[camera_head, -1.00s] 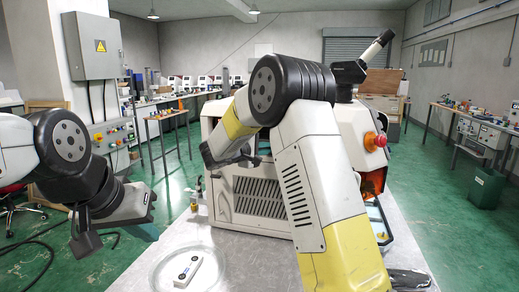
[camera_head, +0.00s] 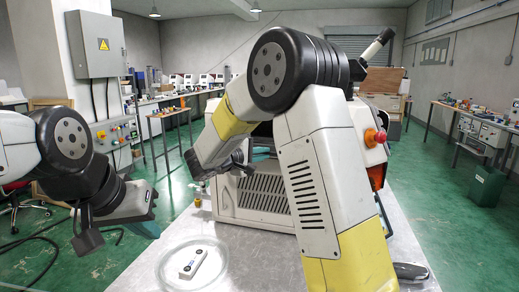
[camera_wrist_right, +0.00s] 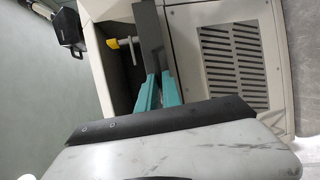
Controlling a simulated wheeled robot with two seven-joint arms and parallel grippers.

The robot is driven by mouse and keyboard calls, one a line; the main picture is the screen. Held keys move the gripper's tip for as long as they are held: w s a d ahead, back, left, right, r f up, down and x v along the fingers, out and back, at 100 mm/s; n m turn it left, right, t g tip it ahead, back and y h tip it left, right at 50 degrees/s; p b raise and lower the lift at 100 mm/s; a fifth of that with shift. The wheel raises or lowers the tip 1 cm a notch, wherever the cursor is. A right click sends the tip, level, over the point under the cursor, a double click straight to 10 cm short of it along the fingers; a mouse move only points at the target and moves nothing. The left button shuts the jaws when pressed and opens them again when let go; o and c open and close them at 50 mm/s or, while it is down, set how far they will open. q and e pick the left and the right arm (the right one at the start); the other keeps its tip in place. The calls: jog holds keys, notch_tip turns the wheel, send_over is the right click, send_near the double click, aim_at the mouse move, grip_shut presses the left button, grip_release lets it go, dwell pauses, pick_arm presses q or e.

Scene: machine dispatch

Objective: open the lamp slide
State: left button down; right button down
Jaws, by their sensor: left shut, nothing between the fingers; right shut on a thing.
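The white machine (camera_head: 266,194) with a vented panel stands on the table, partly hidden by my right arm. In the right wrist view, a dark upright bar (camera_wrist_right: 152,38) stands at the edge of the machine's open side bay, with a yellow-tipped rod (camera_wrist_right: 118,43) beside it. My right gripper (camera_wrist_right: 158,78) has its teal fingers closed on the dark bar. I cannot tell for sure whether this bar is the lamp slide's handle. In the head view, my right gripper (camera_head: 256,155) is mostly hidden by its wrist. My left gripper (camera_head: 150,229) is shut and empty, away from the machine.
A white block with dark round spots (camera_head: 193,263) lies on a round clear plate (camera_head: 212,278) at the table's front. Small bottles (camera_head: 197,193) stand at the machine's left corner. A red button (camera_head: 375,137) is on the machine's right side.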

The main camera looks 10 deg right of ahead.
jog(key=s+a, duration=0.2)
jog(key=s, duration=0.4)
jog(key=s+a, duration=0.3)
jog(key=s, duration=0.4)
jog(key=shift+a, duration=0.25)
jog(key=c, duration=1.8)
grip_release()
